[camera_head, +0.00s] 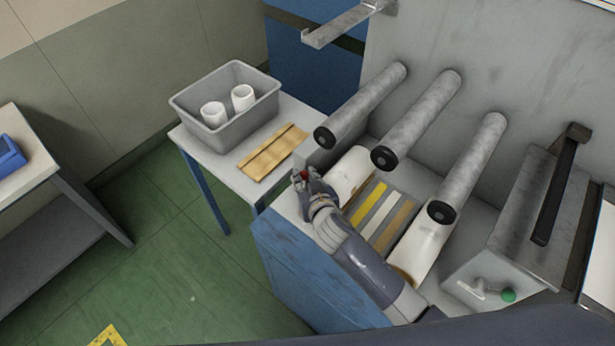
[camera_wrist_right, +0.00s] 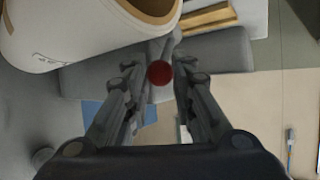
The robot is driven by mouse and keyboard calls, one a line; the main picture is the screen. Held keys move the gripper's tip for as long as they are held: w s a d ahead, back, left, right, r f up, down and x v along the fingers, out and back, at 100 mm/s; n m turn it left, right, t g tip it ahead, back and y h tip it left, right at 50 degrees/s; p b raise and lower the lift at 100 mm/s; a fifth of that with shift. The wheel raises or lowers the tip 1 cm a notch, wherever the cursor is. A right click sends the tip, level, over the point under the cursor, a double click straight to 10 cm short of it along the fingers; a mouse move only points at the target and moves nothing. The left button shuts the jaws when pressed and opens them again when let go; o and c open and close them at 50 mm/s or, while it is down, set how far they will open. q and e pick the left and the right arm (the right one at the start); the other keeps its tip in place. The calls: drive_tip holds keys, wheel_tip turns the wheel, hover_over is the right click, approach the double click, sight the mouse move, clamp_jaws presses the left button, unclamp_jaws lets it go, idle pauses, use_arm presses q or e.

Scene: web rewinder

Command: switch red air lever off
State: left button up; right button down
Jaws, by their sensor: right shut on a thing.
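The red air lever's round red knob (camera_wrist_right: 160,73) sits between the fingertips of my right gripper (camera_wrist_right: 158,82) in the right wrist view. The fingers stand on both sides of it and are shut on it. In the head view my right gripper (camera_head: 305,181) is at the left edge of the machine, next to a white roll. Only a bit of red shows there, and the lever's arm is mostly hidden by the gripper. I cannot tell the lever's angle. My left gripper is not in view.
A white roll (camera_head: 348,172) lies close beside my right gripper; it also shows in the right wrist view (camera_wrist_right: 75,30). Grey rollers (camera_head: 420,118) jut out above. A side table holds a grey bin (camera_head: 262,112) and cardboard (camera_head: 270,153). A green knob (camera_head: 508,296) is at right.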

drive_tip(key=shift+w, duration=0.1)
idle(0.3)
drive_tip(key=c, duration=1.3)
unclamp_jaws()
drive_tip(key=shift+c, duration=0.2)
drive_tip(key=shift+r, duration=0.1)
drive_tip(key=v, duration=1.2)
drive_tip(key=shift+w+a, duration=0.1)
drive_tip(key=shift+c, duration=0.3)
